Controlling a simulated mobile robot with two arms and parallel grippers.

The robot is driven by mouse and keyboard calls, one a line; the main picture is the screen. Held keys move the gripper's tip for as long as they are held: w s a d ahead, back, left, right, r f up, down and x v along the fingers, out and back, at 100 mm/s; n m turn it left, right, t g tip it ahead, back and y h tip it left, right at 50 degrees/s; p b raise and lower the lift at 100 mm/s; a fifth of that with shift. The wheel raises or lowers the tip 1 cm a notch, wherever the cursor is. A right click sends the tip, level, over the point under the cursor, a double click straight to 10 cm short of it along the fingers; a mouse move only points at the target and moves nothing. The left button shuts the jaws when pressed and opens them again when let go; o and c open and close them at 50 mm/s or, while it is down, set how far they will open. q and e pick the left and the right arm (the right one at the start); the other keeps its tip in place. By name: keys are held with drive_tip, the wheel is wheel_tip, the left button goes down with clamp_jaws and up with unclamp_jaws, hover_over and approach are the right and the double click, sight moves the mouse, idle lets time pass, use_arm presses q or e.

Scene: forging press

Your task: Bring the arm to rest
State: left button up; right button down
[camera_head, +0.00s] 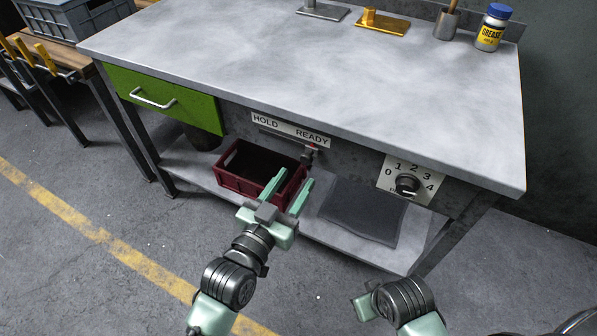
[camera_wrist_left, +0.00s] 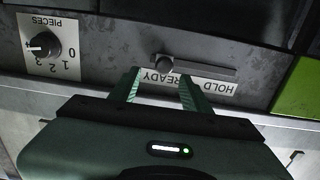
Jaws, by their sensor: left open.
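My left gripper (camera_head: 289,187) is open, its two mint fingers reaching toward the front panel under the bench top. Nothing shows between the fingers. A slider knob (camera_head: 309,153) sits at the READY end of its slot, just beyond the fingertips in the head view. In the left wrist view, which shows the panel upside down, the slider knob (camera_wrist_left: 165,63) lies above and between the fingertips (camera_wrist_left: 161,86); I see no clear contact. My right arm shows at the lower right, with a mint part of its end (camera_head: 364,303); its jaw state is unclear.
The workbench (camera_head: 300,60) has a green drawer (camera_head: 165,98) and a PIECES dial (camera_head: 407,186). A red crate (camera_head: 235,183) and dark mat (camera_head: 362,214) lie on the lower shelf. The grease jar (camera_head: 492,28) stands at the back. Floor before the bench is clear.

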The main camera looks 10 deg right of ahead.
idle(0.5)
